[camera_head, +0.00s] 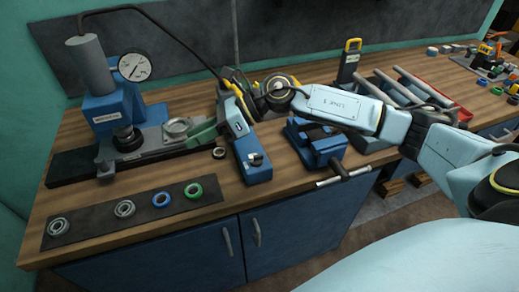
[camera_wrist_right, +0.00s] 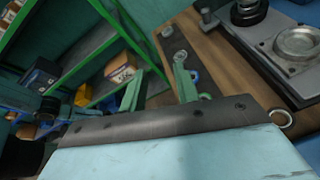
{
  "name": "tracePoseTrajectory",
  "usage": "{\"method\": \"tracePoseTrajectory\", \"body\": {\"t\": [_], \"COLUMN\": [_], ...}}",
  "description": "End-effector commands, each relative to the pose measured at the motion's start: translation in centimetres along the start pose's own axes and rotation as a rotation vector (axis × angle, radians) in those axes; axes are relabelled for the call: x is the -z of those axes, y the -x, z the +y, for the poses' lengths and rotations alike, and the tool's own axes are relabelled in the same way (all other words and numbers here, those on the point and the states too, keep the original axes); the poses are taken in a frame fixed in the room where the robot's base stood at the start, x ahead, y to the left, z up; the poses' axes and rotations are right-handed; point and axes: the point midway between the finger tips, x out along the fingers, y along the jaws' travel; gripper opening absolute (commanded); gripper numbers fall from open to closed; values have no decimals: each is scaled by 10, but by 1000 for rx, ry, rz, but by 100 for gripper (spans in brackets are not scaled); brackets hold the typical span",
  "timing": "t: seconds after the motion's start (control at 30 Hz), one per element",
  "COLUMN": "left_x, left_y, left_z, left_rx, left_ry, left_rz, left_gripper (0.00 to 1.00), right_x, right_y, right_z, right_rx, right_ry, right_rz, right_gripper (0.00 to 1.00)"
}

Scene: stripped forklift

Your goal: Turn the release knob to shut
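A blue long-bodied unit (camera_head: 247,148), apparently a hand pump, lies on the bench in the head view. A small dark and metal fitting (camera_head: 256,160) sits at its near end. It may be the release knob, but its turn position is too small to read. My right gripper (camera_head: 203,134) has green fingers pointing left, between this unit and the press. In the wrist view, its fingers (camera_wrist_right: 158,86) stand apart with nothing between them. No knob shows clearly in the wrist view. My left gripper is in neither view.
A blue press with a gauge (camera_head: 134,67) stands at the left, with a black hose above. A dark strip (camera_head: 82,222) with several rings lies in front. A blue vise (camera_head: 318,146) is right of the pump. Green shelving (camera_wrist_right: 75,55) shows in the wrist view.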

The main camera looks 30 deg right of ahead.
Motion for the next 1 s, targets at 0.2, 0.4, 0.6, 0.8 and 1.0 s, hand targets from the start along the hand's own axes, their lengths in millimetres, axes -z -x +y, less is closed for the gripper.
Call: {"method": "tracePoseTrajectory", "body": {"t": [0.2, 0.4, 0.6, 0.8, 1.0], "left_x": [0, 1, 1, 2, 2], "left_y": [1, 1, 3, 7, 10], "left_z": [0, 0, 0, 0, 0], "left_rx": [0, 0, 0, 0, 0], "left_ry": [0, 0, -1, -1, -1], "left_rz": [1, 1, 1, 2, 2], "left_gripper": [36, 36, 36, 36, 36], "right_x": [45, 62, 75, 102, 131], "right_y": [106, 171, 172, 144, 115], "right_z": [-52, -69, -73, -80, -88], "right_rx": [61, 77, 74, 72, 72], "right_ry": [283, 328, 327, 326, 325], "right_rz": [534, 779, 820, 817, 815], "right_gripper": [31, 31, 31, 31, 31]}}
